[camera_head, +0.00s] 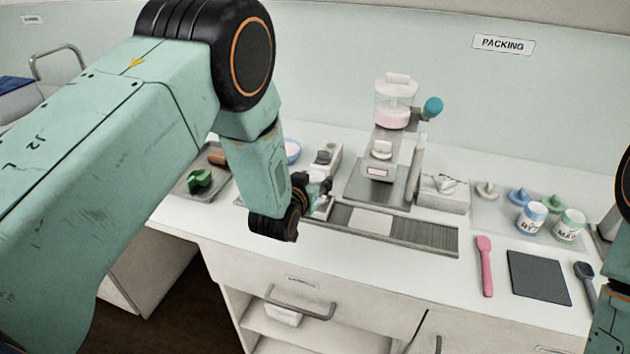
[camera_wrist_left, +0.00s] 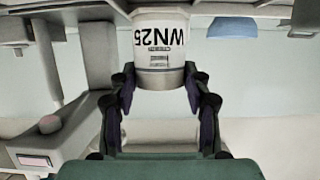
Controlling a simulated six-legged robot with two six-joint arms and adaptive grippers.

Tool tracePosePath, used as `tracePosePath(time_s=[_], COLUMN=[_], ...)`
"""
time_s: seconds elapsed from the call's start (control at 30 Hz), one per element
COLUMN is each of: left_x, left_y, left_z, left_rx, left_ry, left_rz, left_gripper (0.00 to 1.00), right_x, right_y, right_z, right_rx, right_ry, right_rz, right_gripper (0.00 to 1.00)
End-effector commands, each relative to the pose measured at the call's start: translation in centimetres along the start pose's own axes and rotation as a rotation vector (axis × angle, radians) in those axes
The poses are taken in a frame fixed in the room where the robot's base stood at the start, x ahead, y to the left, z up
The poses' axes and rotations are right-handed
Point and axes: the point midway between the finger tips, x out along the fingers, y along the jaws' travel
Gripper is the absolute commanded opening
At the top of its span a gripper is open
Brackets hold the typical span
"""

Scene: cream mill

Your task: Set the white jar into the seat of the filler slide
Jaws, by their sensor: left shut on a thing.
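The white jar (camera_wrist_left: 160,45), labelled WN25, shows in the left wrist view between the fingers of my left gripper (camera_wrist_left: 160,80). The fingers press on both its sides. In the head view my left gripper (camera_head: 320,188) is over the counter, left of the filler. The jar is mostly hidden there behind the gripper and arm. The filler (camera_head: 393,118) has a clear hopper with pink cream and a blue knob. Its grey base plate (camera_head: 362,190) is in view, but I cannot make out the seat clearly. My right gripper is not in view.
A long grey ribbed tray (camera_head: 425,235) with a pale middle lies along the counter front. A light box (camera_head: 442,195) stands right of the filler. Farther right are a blue-labelled jar (camera_head: 531,218), a green-labelled jar (camera_head: 569,225), a pink spatula (camera_head: 484,265) and a dark mat (camera_head: 538,277).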

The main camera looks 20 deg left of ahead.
Motion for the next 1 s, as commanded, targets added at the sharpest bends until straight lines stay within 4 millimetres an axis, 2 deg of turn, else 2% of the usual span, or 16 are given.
tracePosePath(time_s=[0.53,1.0], left_x=[0.0,0.3], left_y=[-0.1,-0.2], left_z=[0.3,1.3], left_rx=[0.000,0.000], left_ry=[0.000,0.000], left_rz=[0.000,0.000], left_gripper=[0.30,0.30], right_x=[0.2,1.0], right_y=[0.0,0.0], right_z=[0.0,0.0], right_rx=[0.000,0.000], right_ry=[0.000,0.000], right_rz=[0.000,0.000], right_gripper=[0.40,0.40])
